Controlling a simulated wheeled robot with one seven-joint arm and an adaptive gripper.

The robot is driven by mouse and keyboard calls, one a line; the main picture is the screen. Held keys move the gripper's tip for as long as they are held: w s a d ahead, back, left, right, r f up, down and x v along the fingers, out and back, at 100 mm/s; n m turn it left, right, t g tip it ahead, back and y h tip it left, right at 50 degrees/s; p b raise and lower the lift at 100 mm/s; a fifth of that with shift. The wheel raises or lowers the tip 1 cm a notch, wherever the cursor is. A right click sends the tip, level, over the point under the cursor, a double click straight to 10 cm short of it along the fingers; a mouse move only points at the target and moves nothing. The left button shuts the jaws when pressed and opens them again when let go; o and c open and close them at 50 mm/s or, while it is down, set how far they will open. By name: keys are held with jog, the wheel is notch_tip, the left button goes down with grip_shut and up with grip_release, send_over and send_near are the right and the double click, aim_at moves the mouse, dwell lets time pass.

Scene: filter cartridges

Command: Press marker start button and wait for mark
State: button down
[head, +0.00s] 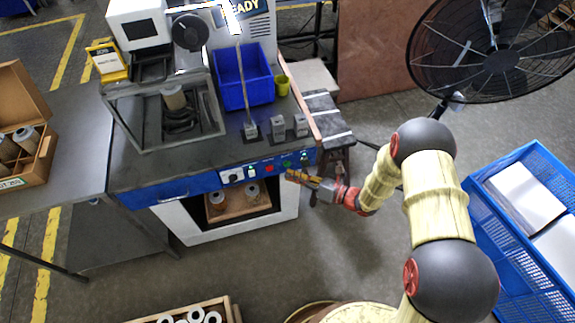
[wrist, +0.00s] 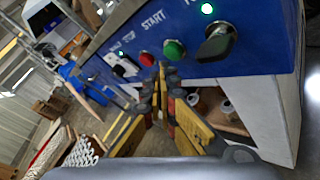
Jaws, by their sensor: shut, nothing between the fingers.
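The blue control panel (head: 207,182) runs along the front of the marking bench. In the wrist view, a green button (wrist: 174,49) sits beneath the word START, with a red button (wrist: 147,58) to its left. My gripper (head: 291,175) is shut and empty, in front of the panel's right part. In the wrist view its fingertips (wrist: 163,69) appear just below the green button, between it and the red one; I cannot tell whether they touch.
A blue bin (head: 245,75) and small grey blocks stand on the bench. A fan (head: 500,60) and a blue crate (head: 485,205) are at right.

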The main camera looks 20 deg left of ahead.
jog(key=shift+w+a, duration=0.1)
jog(key=shift+w, duration=0.05)
jog(key=shift+w+a, duration=0.15)
jog(key=shift+w, duration=0.05)
dwell(0.3)
jog(key=shift+w+a, duration=0.2)
jog(key=shift+w, duration=0.1)
dwell(0.7)
dwell(0.4)
jog(key=shift+s+d, duration=0.45)
jog(key=shift+s, duration=0.25)
jog(key=shift+s+p, duration=0.1)
jog(key=shift+p, duration=0.2)
jog(key=shift+s+d+p, duration=0.35)
jog(key=shift+s+d, duration=0.3)
jog(key=shift+s, duration=0.35)
jog(key=shift+s+d+p, duration=0.35)
jog(key=shift+s+d, duration=0.3)
jog(key=shift+s, duration=0.35)
